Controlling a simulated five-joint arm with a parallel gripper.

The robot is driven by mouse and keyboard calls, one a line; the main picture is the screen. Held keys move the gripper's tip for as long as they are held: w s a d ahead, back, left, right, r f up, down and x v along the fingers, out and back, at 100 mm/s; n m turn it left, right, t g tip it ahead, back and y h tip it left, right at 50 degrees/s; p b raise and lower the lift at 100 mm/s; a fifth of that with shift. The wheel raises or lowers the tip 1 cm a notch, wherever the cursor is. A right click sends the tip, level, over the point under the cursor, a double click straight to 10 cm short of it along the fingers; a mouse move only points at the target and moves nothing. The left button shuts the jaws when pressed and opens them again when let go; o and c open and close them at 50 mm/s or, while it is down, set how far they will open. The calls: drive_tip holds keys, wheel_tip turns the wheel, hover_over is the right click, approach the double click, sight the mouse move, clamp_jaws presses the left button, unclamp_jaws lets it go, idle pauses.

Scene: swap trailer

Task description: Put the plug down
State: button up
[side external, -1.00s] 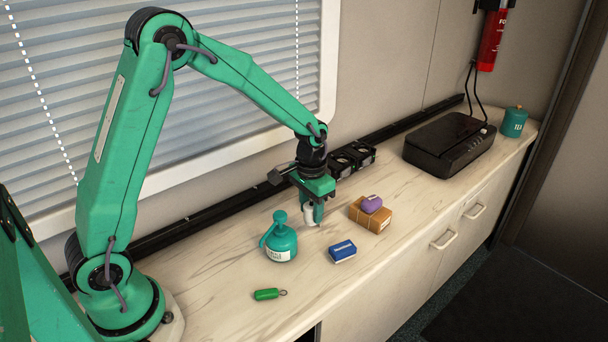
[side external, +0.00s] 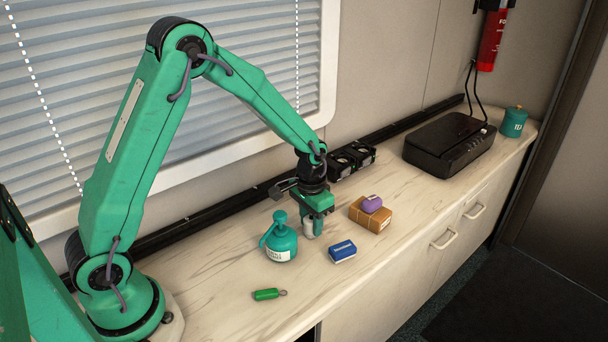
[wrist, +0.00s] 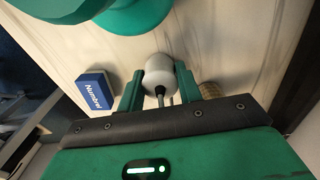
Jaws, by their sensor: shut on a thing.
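A white-grey plug (wrist: 158,68) is held between the two green fingers of my gripper (wrist: 160,87) in the wrist view; dark prongs or a cord show on its near side. In the side view my gripper (side external: 313,227) points down, shut on the plug (side external: 307,229). The plug is low over the pale counter (side external: 345,285), just right of the teal bottle; I cannot tell whether it touches the counter.
Close by are the teal bottle (side external: 281,245) on the left, a blue box (side external: 342,251) in front, and a cardboard box (side external: 371,217) with a purple item (side external: 372,203) on the right. A green tag (side external: 267,294) lies in front. Black sockets (side external: 350,160) stand behind.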

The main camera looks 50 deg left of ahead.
sight(310, 219)
drive_tip(key=o, duration=1.1)
drive_tip(key=shift+c, duration=0.2)
wheel_tip(310, 219, up, 12)
drive_tip(key=shift+s+r, duration=0.15)
